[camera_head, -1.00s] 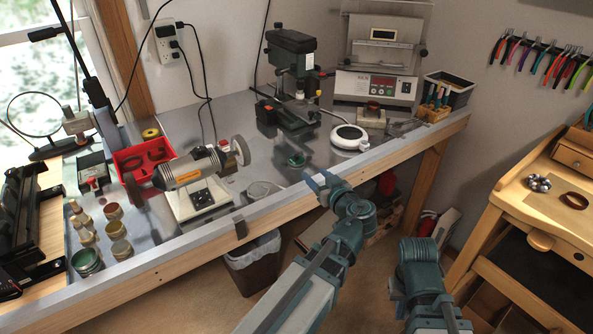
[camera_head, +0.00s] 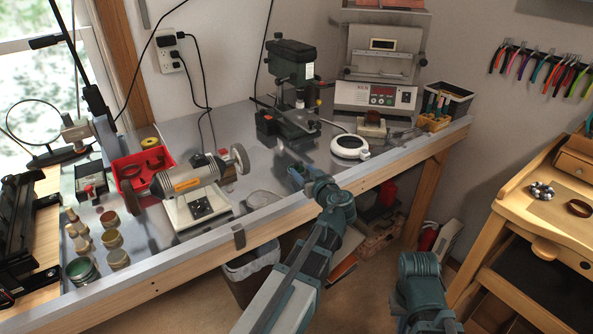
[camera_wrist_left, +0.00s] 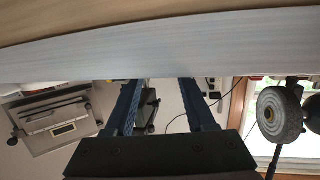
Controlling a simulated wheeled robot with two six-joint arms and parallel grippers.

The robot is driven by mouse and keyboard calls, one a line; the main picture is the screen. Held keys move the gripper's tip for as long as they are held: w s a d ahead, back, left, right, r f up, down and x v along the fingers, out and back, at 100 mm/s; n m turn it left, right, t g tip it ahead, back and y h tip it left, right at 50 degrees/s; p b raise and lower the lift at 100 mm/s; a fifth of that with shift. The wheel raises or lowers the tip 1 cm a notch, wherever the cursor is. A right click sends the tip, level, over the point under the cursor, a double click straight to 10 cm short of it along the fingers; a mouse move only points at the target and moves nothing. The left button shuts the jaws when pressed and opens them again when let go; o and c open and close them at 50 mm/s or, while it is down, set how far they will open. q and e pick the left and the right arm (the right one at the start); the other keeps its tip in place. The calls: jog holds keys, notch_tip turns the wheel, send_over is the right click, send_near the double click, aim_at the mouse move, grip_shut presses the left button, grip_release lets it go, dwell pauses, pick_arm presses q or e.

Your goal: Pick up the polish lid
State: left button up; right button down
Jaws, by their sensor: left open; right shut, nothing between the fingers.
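My left gripper (camera_head: 296,172) is over the front edge of the metal bench, pointing toward the drill press. In the left wrist view its two fingers (camera_wrist_left: 160,95) stand apart with nothing seen between them. The small green lid seen earlier on the bench below the drill press is now hidden behind this gripper, and I cannot make it out in the wrist view. An open tin with green content (camera_head: 81,269) stands at the bench's left end. My right arm shows at the lower right, but its gripper is out of sight.
The polishing motor (camera_head: 190,178) stands left of my left gripper, and the drill press (camera_head: 290,75) behind it. A round white device (camera_head: 349,147) sits to the right. The bench's raised front edge (camera_head: 215,236) runs beneath the arm. A waste bin (camera_head: 250,280) stands below.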

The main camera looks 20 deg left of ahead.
aim_at(298, 166)
pick_arm(q)
jog(key=x, duration=0.5)
jog(key=shift+a+b, duration=0.15)
jog(key=shift+b, duration=0.2)
jog(key=shift+r, duration=0.1)
jog(key=shift+c, duration=0.3)
grip_shut()
